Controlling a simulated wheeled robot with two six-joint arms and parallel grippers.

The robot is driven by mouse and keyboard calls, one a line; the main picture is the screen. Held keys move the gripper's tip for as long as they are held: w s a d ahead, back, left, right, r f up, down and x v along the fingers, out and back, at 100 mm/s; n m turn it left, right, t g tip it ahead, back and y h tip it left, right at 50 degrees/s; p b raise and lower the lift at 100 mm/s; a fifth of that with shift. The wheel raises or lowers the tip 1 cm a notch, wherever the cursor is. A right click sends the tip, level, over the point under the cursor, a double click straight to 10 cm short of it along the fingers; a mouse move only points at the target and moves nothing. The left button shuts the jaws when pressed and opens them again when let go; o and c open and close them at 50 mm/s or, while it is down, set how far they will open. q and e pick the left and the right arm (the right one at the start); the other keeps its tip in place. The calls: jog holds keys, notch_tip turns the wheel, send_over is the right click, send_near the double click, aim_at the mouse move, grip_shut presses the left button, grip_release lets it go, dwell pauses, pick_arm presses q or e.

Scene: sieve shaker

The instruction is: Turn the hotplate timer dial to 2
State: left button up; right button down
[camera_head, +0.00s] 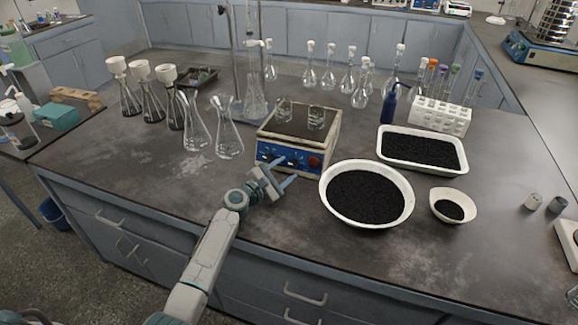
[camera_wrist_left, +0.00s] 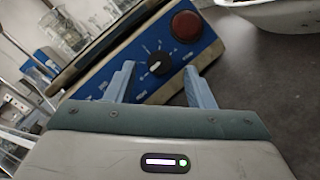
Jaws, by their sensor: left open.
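The hotplate (camera_head: 300,136) stands on the bench with a blue front panel facing me. Two small glass beakers sit on its dark top. In the left wrist view the black timer dial (camera_wrist_left: 159,64) with a white pointer shows on the blue panel (camera_wrist_left: 150,52), beside a large round red knob (camera_wrist_left: 187,25). My left gripper (camera_head: 279,174) is open in front of the panel. In the wrist view its two blue fingers (camera_wrist_left: 158,86) are on either side of the dial's position, apart from each other, with nothing between them. The numbers around the dial are too small to read. My right gripper is not seen.
A large white bowl of black grains (camera_head: 366,194) stands just right of the hotplate, with a small bowl (camera_head: 466,196) and a white tray (camera_head: 440,166) beyond. Glass flasks (camera_head: 229,140) stand to the left. The front bench edge is close below my gripper.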

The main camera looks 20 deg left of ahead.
aim_at(294, 163)
pick_arm(q)
jog(key=shift+x, duration=1.15)
jog(key=c, duration=1)
